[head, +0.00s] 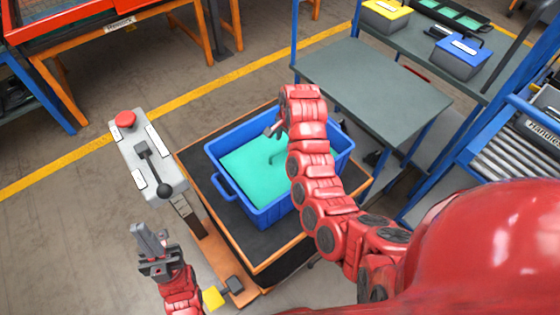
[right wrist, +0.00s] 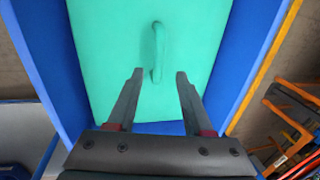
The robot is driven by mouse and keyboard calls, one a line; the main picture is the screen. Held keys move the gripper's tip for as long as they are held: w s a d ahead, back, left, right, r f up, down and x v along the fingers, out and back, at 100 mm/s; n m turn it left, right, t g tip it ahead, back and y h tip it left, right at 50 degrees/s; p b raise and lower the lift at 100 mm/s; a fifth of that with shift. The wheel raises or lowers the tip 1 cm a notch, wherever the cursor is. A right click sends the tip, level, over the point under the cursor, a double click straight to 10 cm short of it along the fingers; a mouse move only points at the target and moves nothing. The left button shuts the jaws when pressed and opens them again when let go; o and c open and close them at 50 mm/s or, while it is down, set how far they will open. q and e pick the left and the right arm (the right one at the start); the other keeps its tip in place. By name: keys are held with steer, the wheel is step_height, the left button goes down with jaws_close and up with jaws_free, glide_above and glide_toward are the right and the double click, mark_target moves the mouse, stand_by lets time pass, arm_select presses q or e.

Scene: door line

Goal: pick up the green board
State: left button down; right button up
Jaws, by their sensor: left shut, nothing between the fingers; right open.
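The green board (head: 247,172) lies flat inside a blue bin (head: 268,212). A green loop handle (head: 278,154) stands up from the board. In the right wrist view the board (right wrist: 100,50) fills the middle, with its handle (right wrist: 157,52) just beyond and between the fingertips. My right gripper (head: 271,130) is over the bin, and its open fingers (right wrist: 159,76) show on either side of the handle's line with nothing between them. My right arm hides part of the bin's right side. My left gripper (head: 148,240) is shut and empty, left of the bin.
The bin stands on a dark-topped cart (head: 265,245) with an orange edge. A grey control box (head: 150,160) with a red button (head: 125,119) and a lever is left of it. A grey table (head: 375,85) stands behind right, beside a shelf with yellow (head: 388,14) and blue (head: 461,55) boxes.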

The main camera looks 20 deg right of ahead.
mark_target(283, 148)
steer(key=shift+f+p, duration=0.45)
steer(key=shift+f, duration=0.15)
steer(key=f, duration=0.2)
steer(key=f+p, duration=0.1)
steer(key=shift+w, duration=0.25)
steer(key=shift+w+a+f, duration=0.15)
steer(key=shift+f, duration=0.6)
jaws_close()
steer(key=shift+r, duration=0.1)
